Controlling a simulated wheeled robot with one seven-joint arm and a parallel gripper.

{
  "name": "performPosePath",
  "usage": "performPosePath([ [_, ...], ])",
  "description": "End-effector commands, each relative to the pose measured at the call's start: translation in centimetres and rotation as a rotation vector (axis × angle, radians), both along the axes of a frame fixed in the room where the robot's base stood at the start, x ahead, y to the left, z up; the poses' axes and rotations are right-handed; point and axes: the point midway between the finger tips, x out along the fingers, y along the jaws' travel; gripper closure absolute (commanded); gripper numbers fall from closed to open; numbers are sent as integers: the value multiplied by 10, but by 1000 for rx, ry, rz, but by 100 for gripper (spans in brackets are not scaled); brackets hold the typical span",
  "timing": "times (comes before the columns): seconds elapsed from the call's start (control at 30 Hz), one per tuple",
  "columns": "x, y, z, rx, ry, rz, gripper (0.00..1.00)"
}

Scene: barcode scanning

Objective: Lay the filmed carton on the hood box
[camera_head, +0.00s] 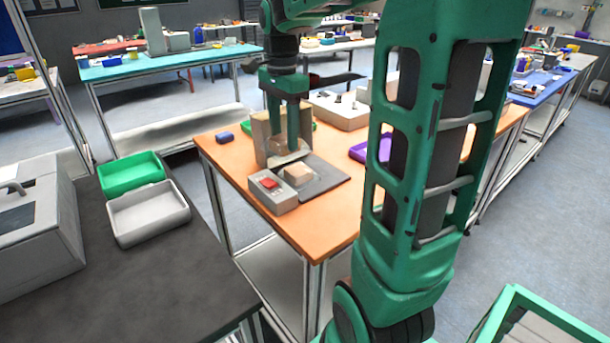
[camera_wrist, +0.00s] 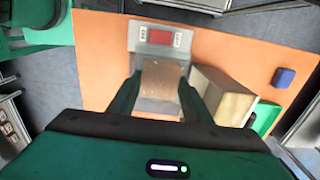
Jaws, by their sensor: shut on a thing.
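My gripper (camera_head: 290,152) points down over the orange table. It is shut on the filmed carton, a small tan block with a clear sheen that shows between the fingers in the wrist view (camera_wrist: 163,78). In the head view the fingers partly cover the held thing, so its lower edge is unclear. A tall beige box (camera_head: 262,138), which I take for the hood box, stands close beside the fingers; the wrist view shows it just right of them (camera_wrist: 222,96). The held carton is apart from its top.
A grey device (camera_head: 272,192) with a red panel stands at the table's near edge. A dark mat (camera_head: 325,182) and a pale block (camera_head: 298,174) are by it. A blue block (camera_head: 225,137), a purple tray (camera_head: 372,150) and a white unit (camera_head: 340,112) share the orange table (camera_head: 325,222).

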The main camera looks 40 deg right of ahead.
Motion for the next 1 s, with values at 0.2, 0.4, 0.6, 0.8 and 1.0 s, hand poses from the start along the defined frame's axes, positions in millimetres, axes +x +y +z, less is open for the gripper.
performPosePath([
  [0.2, -1, -5, -1, 0, 0, -5, 80],
  [0.4, -2, -34, -19, 1, 3, -9, 80],
  [0.6, -3, -74, -43, 1, 2, -9, 80],
  [0.8, -3, -107, -62, 1, 2, -7, 80],
  [1.0, -3, -119, -71, 0, 0, -4, 80],
])
